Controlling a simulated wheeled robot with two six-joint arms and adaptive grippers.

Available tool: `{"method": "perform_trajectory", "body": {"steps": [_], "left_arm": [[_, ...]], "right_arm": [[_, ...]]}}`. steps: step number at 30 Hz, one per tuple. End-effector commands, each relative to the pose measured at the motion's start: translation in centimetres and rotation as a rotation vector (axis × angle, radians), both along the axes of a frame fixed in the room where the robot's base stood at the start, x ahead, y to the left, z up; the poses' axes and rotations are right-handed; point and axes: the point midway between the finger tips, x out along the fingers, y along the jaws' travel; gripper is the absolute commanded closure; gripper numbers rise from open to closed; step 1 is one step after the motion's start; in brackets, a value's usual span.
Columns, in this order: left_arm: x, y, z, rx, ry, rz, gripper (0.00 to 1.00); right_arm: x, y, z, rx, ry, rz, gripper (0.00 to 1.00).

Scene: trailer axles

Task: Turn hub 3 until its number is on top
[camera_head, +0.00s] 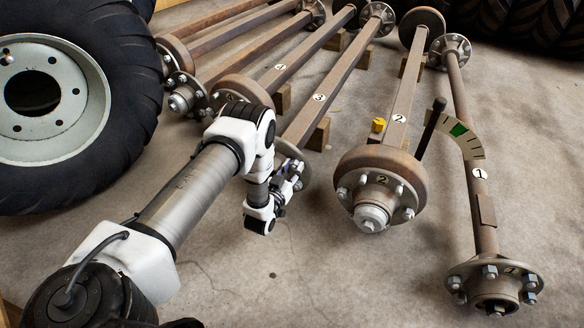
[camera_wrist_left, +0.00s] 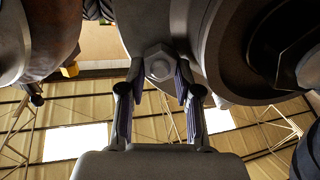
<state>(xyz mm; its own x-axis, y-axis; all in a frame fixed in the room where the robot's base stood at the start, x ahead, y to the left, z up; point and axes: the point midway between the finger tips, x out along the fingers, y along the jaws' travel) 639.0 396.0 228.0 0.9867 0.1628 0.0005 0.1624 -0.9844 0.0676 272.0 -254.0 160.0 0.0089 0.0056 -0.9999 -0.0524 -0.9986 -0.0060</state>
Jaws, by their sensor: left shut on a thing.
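The axle marked 3 (camera_head: 319,97) runs diagonally down to hub 3 (camera_head: 304,172) at its near end. My arm and left gripper (camera_head: 287,188) cover much of that hub, and no number on it can be seen. The left wrist view shows the grey hub flange (camera_wrist_left: 215,45) close above, with a hex nut (camera_wrist_left: 158,63) near its edge. My left gripper (camera_wrist_left: 158,85) has one finger on each side of this nut and is shut on it. My right gripper is not in view.
The axle marked 2 (camera_head: 397,119) has a large drum hub (camera_head: 384,181) and a yellow piece (camera_head: 378,125). A black lever (camera_head: 430,128) and a scale with a green mark (camera_head: 459,130) stand beside it. A tyre (camera_head: 130,90) fills the left. Bare floor lies in front.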

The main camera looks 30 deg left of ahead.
Motion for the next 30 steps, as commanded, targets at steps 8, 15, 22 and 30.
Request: {"method": "perform_trajectory", "body": {"steps": [8,15,22,30], "left_arm": [[0.1,-0.8,-1.0,0.123,0.022,-0.001,1.0],[0.2,-1.5,-2.7,0.3,0.053,-0.001,1.0],[0.2,-1.9,-4.2,0.46,0.078,-0.001,1.0],[0.3,-2.0,-5.3,0.575,0.097,-0.001,1.0]], "right_arm": [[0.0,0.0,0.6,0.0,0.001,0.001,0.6],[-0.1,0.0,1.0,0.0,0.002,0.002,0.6],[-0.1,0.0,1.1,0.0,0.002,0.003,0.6],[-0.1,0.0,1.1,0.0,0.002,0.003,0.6]]}}
